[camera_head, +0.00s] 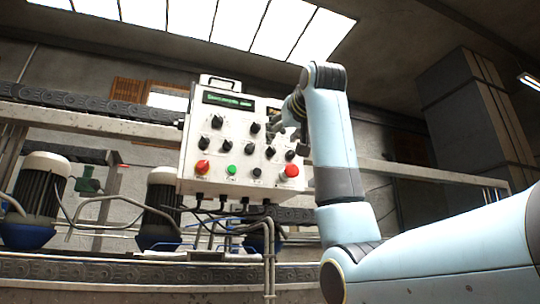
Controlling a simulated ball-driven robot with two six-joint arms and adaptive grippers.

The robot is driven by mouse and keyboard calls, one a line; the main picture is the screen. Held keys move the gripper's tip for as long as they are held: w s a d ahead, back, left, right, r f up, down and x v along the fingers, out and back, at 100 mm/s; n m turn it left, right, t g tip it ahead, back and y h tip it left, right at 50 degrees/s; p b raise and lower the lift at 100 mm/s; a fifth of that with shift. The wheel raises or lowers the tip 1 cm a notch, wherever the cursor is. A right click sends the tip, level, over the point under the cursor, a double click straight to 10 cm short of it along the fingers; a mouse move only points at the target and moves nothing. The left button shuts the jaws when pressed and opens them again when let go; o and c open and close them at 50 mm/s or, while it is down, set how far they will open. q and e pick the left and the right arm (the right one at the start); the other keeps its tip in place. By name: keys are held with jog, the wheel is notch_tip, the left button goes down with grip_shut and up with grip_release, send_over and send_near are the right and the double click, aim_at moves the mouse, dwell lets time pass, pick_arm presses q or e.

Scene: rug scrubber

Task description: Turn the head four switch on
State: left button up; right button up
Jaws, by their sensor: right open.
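A white control box (224,152) with several black rotary knobs stands in the middle of the head view. The knob labels are too small to read, so I cannot tell which knob is the head four switch. One black knob (255,127) shows just left of my right gripper (277,131). My right gripper is open in front of the box's right side and hides part of that side. I cannot tell whether it touches a knob. My left gripper is not in view.
Motors (38,187), cables and metal rails lie behind and below.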

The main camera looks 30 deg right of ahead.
aim_at(273, 148)
jog(key=x, duration=0.9)
jog(key=shift+p, duration=0.4)
grip_shut()
